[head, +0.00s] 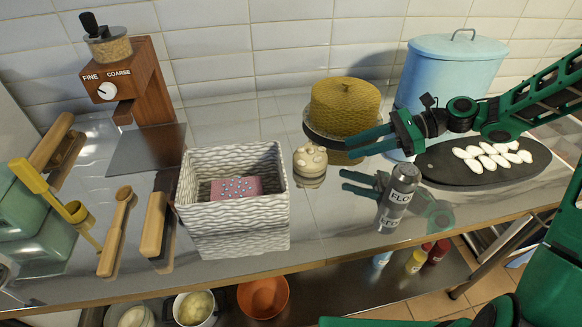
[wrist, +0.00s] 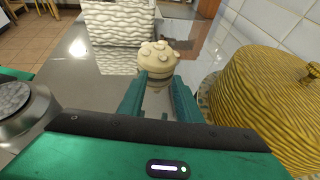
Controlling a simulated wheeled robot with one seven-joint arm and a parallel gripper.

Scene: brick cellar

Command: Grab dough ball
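The dough ball looks to be the round beige lump (head: 310,163) with pale knobs on top, on the shiny counter right of the white basket. My gripper (head: 349,147) reaches in from the right, in front of the yellow domed cover. In the wrist view my gripper (wrist: 159,86) is open, with a clear empty gap between its two fingers.
A white wavy basket (head: 235,215) holding a pink sponge (head: 236,188) stands left of the lump. The yellow domed cover (head: 345,106) is close behind my fingers. A steel shaker (head: 398,195) stands in front. A dark board (head: 450,172) with white pieces lies right.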

